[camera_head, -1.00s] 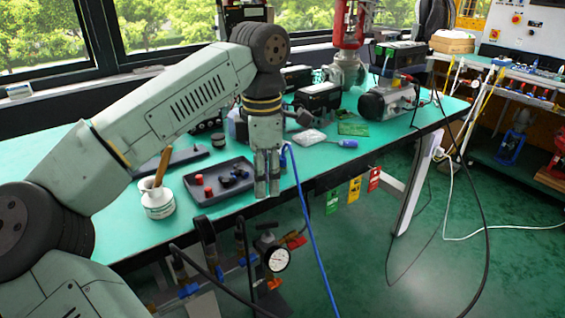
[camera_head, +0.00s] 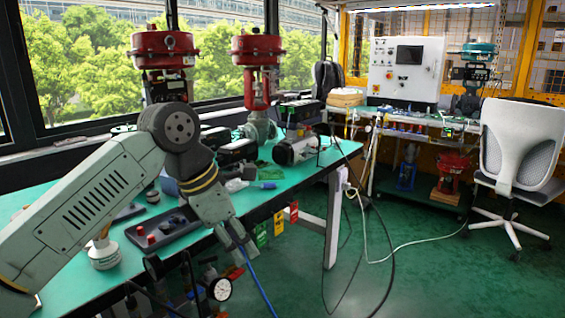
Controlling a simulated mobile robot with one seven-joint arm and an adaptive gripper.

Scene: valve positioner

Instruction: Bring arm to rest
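My arm reaches in from the lower left, over the green workbench (camera_head: 60,205). My gripper (camera_head: 237,246) is at its end, pointing down and to the right in front of the bench's front edge. No object shows clearly between the fingers.
A dark tray (camera_head: 178,230) with red and black knobs and a white pot (camera_head: 104,252) stand near the arm. A pressure gauge (camera_head: 220,289) is below the edge. Red-topped valves (camera_head: 257,50) stand behind. Green floor (camera_head: 400,270) is open at right, before an office chair (camera_head: 520,145).

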